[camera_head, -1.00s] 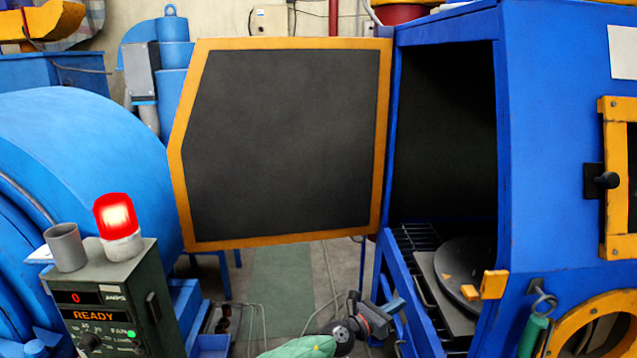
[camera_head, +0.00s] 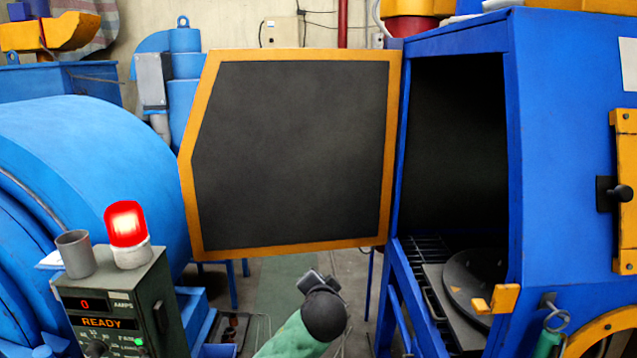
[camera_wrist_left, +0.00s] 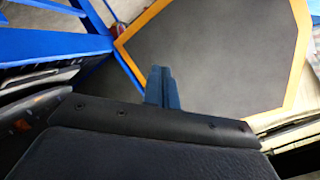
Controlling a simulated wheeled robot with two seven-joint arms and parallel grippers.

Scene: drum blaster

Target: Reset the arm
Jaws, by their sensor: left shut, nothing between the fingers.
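My left arm (camera_head: 290,343), in a green sleeve, rises from the bottom centre of the head view to a dark round wrist joint. The wrist hides most of the hand behind it in that view. In the left wrist view my left gripper (camera_wrist_left: 162,88) shows as two blue-grey fingers pressed together, with nothing between them. They point toward the dark panel of the open door and appear apart from it. My right arm and gripper are not in view.
The blue blaster cabinet (camera_head: 560,150) stands open at right, with a dark round turntable (camera_head: 478,279) inside. Its orange-framed door (camera_head: 290,150) swings out to the left. A control box (camera_head: 120,305) with a lit red lamp (camera_head: 126,226) stands at lower left, before a large blue drum (camera_head: 85,160).

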